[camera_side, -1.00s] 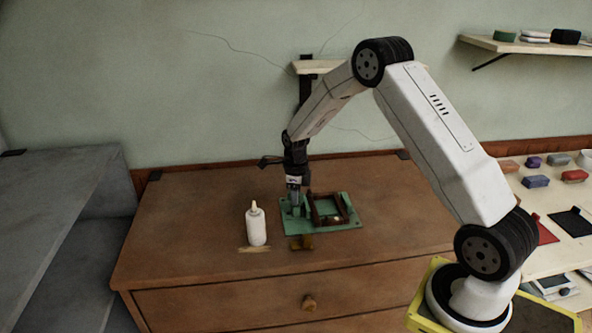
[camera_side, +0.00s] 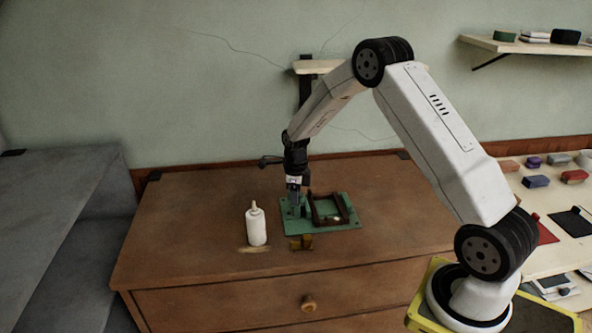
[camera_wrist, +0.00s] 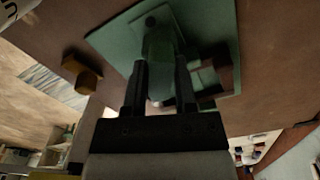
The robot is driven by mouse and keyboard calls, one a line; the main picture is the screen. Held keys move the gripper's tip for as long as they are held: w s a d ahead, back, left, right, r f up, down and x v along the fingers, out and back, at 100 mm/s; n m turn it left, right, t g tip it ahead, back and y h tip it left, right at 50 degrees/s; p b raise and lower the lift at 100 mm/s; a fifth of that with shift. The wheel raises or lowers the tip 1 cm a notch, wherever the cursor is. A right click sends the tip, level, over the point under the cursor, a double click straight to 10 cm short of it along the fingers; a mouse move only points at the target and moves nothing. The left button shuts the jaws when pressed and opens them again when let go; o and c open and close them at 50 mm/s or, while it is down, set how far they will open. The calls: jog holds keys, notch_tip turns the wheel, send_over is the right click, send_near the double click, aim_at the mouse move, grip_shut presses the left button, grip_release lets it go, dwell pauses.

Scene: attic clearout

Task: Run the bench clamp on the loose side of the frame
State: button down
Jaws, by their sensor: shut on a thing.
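The bench clamp is a green plate (camera_side: 353,227) on top of the wooden chest, with a green upright block (camera_wrist: 160,48) at its left part. A dark red-brown picture frame (camera_side: 345,209) lies on the plate, right of my gripper. My gripper (camera_side: 296,208) points down at the plate's left end. In the wrist view my gripper (camera_wrist: 160,85) has its two dark fingers on either side of the green block, shut on it. The fingers hide part of the block and the frame's near side. I cannot tell whether the block touches the frame.
A white glue bottle (camera_side: 256,228) stands upright left of the plate, by a pale strip (camera_side: 254,250). A small brass-coloured piece (camera_side: 302,243) sits just in front of the plate. The chest top (camera_side: 190,225) is clear at the left. Shelves stand at the right.

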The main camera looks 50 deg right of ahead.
jog(key=shift+d, duration=0.1)
jog(key=m, duration=0.4)
jog(key=shift+c, duration=2)
grip_release()
jog(key=shift+m, duration=0.3)
jog(key=shift+r, duration=4)
